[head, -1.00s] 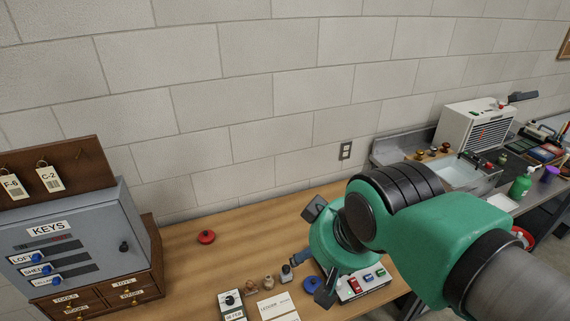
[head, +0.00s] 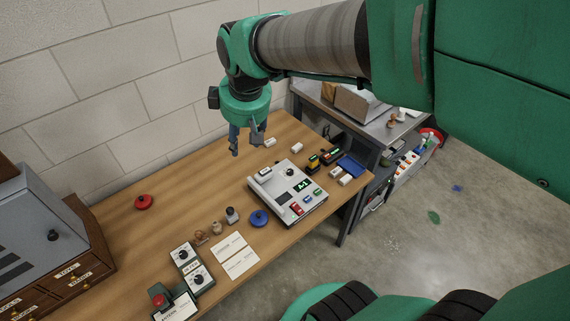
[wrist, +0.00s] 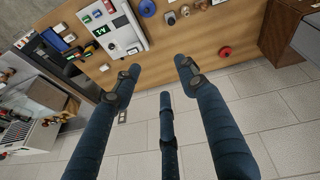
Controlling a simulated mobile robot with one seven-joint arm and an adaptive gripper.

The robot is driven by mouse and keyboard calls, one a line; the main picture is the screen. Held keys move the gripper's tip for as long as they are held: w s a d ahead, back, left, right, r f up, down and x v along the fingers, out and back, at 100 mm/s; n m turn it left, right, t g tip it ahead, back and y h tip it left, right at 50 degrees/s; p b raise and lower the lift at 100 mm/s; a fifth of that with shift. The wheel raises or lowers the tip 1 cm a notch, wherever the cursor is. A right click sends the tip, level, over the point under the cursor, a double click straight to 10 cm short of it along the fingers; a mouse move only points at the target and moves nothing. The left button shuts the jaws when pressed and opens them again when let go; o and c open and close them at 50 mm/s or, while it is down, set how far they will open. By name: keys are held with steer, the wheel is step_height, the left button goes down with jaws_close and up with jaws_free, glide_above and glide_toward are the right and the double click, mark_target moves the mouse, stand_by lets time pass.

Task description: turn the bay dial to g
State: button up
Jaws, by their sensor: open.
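A white console (head: 309,208) stands on the wooden table, with a black round dial (head: 290,172), a small lit green display (head: 302,185) and coloured buttons. The console also shows in the wrist view (wrist: 122,36). A separate grey-green box carries two black dials, an upper one (head: 184,255) and a lower one (head: 197,280). Labels are too small to read, so I cannot tell which dial is the bay dial. My gripper (head: 246,148) is open, empty and pointing down, behind and left of the console. Its spread dark-blue fingers show in the wrist view (wrist: 158,75).
A red knob-like piece (head: 144,202), a blue one (head: 259,218), stamps (head: 216,227) and white cards (head: 236,256) lie on the table. Small blocks (head: 297,147) sit behind the console. Bare wood (head: 200,185) lies left of my gripper.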

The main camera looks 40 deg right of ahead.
steer(key=w+d+f+n+g, duration=0.1)
steer(key=w+d+f+n, duration=0.2)
steer(key=w+d+f, duration=0.4)
steer(key=n+g+p, duration=0.1)
steer(key=n+g, duration=0.2)
steer(key=n, duration=0.3)
glide_above(290, 170)
step_height(290, 170, down, 25)
steer(key=shift+s+y, duration=0.15)
steer(key=shift+y, duration=0.15)
step_height(290, 170, down, 14)
steer(key=shift+r+b, duration=0.15)
steer(key=shift+b, duration=0.45)
jaws_close()
